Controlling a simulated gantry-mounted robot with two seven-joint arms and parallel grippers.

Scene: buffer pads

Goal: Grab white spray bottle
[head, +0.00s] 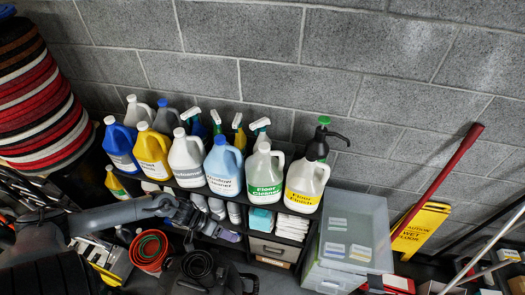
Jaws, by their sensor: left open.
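Several spray bottles stand in the back row of the shelf top, mostly hidden behind large jugs. Their trigger heads show: one with a green and white head (260,127) at the right, one yellow (238,122), and others at the left. I cannot tell for sure which has a white body. My left gripper (228,234) is open, low in front of the shelf and below the jugs. It is apart from the spray bottles. My right gripper is not in view.
A front row of jugs blocks the spray bottles, including a white jug (185,160), a light blue one (223,167) and a Floor Cleaner jug (264,176). A clear bin (355,222) stands right. Stacked pads (38,95) stand left.

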